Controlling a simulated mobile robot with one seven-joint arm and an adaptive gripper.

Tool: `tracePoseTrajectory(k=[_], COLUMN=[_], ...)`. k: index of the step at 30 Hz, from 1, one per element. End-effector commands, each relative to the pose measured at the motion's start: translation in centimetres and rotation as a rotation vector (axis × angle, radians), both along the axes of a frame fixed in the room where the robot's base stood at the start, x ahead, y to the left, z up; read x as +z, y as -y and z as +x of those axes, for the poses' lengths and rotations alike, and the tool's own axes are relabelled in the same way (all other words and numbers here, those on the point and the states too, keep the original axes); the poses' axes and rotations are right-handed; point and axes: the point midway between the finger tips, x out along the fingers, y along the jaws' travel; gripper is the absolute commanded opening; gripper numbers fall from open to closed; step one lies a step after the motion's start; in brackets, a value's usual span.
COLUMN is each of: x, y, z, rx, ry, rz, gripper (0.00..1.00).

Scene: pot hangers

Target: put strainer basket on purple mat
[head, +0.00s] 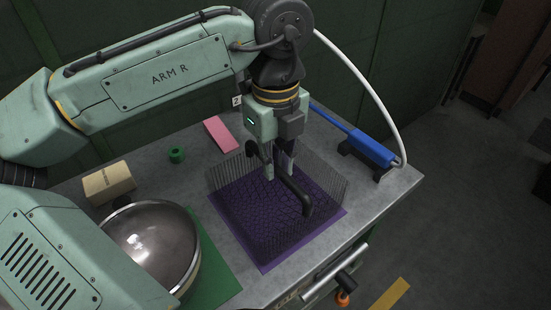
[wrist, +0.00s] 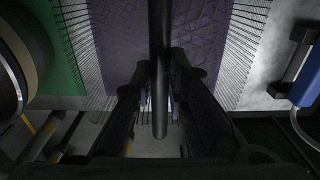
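The strainer basket (head: 325,176) is a wire-mesh basket with a dark bar handle (head: 298,196) across its top. It stands level over the purple mat (head: 264,264), and mat edges show outside it at the front. I cannot tell whether its bottom touches the mat. My gripper (head: 279,172) points down at the handle, with one finger on each side. In the wrist view the handle (wrist: 159,100) runs between the fingertips (wrist: 160,68), which lie close against it. The mesh walls (wrist: 85,48) flank the purple surface there.
A steel bowl (head: 150,242) stands on a green mat (head: 214,273) at the left. A tan block (head: 108,182), a green ring (head: 176,155) and a pink pad (head: 221,134) lie behind. A blue-handled tool (head: 370,148) rests at the back right. Bare table lies right of the basket.

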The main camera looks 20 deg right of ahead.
Motion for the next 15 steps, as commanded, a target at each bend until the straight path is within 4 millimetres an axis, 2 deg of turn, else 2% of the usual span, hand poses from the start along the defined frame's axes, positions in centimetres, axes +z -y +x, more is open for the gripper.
tracePoseTrajectory(k=[9, 15], x=[0.03, 0.04], y=[0.0, 0.0], z=[-0.01, -0.01], rx=[0.0, 0.0], ry=[0.0, 0.0], rz=[0.0, 0.0], gripper=[0.34, 0.34])
